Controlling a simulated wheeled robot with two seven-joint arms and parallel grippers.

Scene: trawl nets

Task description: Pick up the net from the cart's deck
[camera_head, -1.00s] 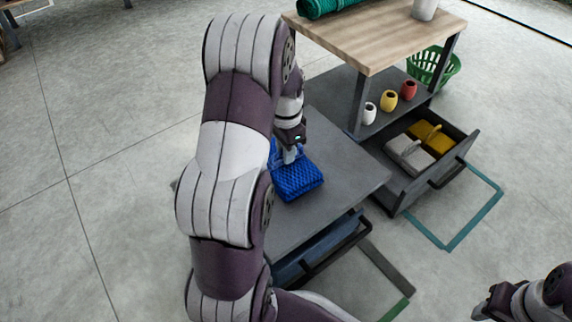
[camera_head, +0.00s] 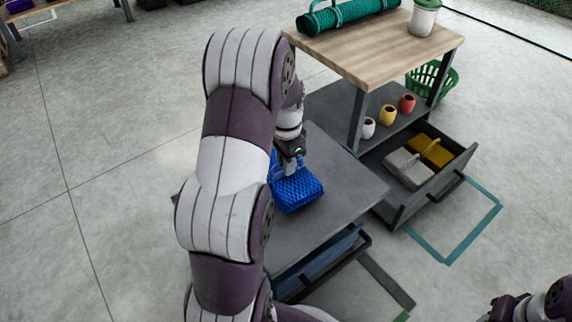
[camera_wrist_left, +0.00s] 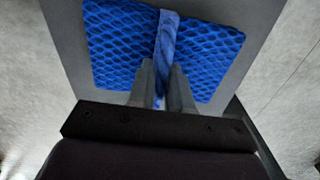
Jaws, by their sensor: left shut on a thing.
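The net is a blue folded bundle (camera_head: 299,193) with a band across its middle, at the cart's grey deck (camera_head: 345,190) in the middle of the head view. In the left wrist view, the net (camera_wrist_left: 112,45) fills the upper middle. My left gripper (camera_head: 290,172) is above the net, with its fingers (camera_wrist_left: 162,85) shut on the blue band. The arm hides the net's left side in the head view. I cannot tell whether the net's underside touches the deck. My right gripper (camera_head: 500,308) is low at the right edge, far from the net, its jaws unclear.
A wooden-topped bench (camera_head: 385,50) behind the cart holds a green roll (camera_head: 350,13) and a lidded jar (camera_head: 424,18). Several small pots stand on its shelf. An open drawer (camera_head: 440,180) holds grey and yellow bundles. A green basket (camera_head: 432,82) stands behind.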

